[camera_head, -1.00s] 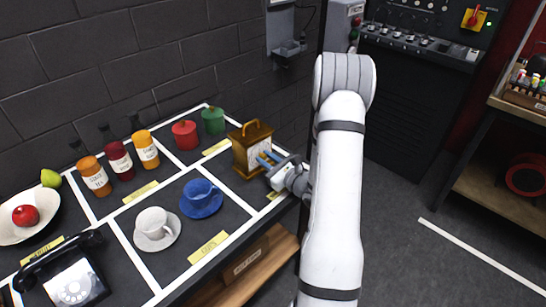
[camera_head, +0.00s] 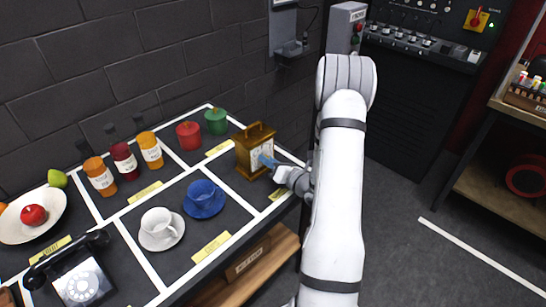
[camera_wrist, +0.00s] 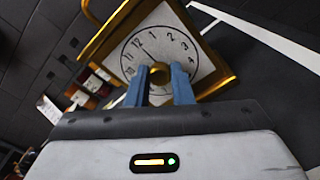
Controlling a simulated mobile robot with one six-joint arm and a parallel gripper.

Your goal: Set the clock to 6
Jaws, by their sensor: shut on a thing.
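The clock (camera_head: 249,160) is a brass carriage clock with a top handle, upright at the right end of the table. In the wrist view its white dial (camera_wrist: 189,28) has black numerals; 10 to 4 are readable, and the lower ones are hidden behind my fingers. A round gold knob (camera_wrist: 159,69) sits at the middle of the dial. My gripper (camera_head: 263,157) is at the clock's face, its blue fingers shut on the knob, one on each side, as the wrist view (camera_wrist: 159,76) shows.
A blue cup on a saucer (camera_head: 205,209) and a white cup (camera_head: 158,222) stand left of the clock. Red (camera_head: 188,136) and green (camera_head: 215,121) canisters stand behind it. Jars, a fruit plate and a telephone (camera_head: 82,279) are farther left. The wall is close behind.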

